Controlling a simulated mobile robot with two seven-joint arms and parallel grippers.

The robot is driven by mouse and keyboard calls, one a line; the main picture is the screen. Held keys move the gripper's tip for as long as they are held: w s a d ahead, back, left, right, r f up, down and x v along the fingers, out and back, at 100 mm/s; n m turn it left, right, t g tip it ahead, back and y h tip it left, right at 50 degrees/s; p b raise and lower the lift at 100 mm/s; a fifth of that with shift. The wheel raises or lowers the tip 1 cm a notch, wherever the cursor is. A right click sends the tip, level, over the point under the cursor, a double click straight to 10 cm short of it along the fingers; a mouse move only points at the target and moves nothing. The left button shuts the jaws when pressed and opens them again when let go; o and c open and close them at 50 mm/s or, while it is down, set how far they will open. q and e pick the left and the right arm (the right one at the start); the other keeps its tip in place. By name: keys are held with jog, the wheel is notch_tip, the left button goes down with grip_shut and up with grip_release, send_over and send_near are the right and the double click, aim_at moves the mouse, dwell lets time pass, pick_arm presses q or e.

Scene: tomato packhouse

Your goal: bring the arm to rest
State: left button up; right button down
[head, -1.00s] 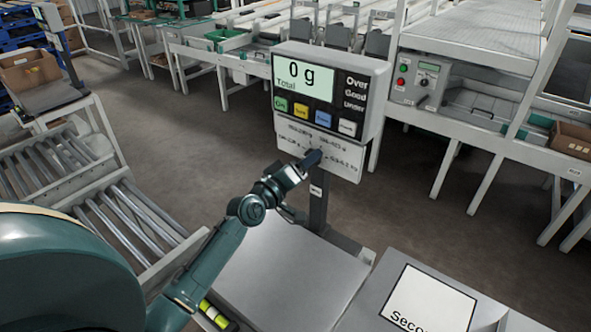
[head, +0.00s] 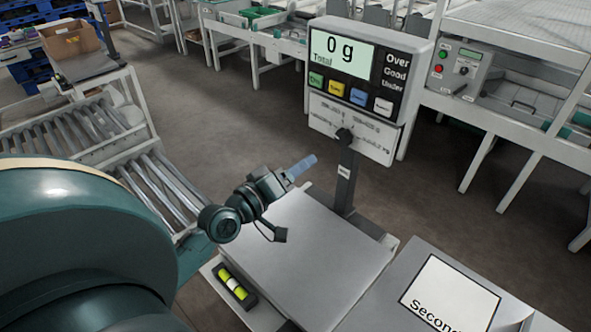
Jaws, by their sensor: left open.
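My left gripper (head: 291,200) is above the far left part of the bare scale platform (head: 310,262), left of the scale's post. Its jaws are open and I see nothing held between them. The scale display (head: 343,50) reads 0 g and stands beyond the gripper, with clear space between them. My left arm comes in from the lower left, and its large teal housing hides the lower left of the view. My right gripper is not in the head view.
A grey surface with a sign reading "Secon..." (head: 447,293) is at the lower right. A holder with yellow-green items (head: 236,285) sits by the platform's left edge. A roller conveyor (head: 165,190) runs at left. Benches stand behind, with open floor (head: 245,125) between.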

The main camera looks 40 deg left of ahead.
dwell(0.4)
pick_arm(q)
jog(key=s+d+f+m+g+p, duration=0.2)
jog(key=s+d+f+m+g, duration=0.5)
jog(key=s+d+f+m, duration=0.4)
jog(key=s+d+f, duration=0.4)
jog(key=d+f, duration=0.1)
jog(key=f, duration=0.1)
jog(key=shift+s+d+h+p, duration=0.3)
jog(key=shift+d+h+p, duration=0.1)
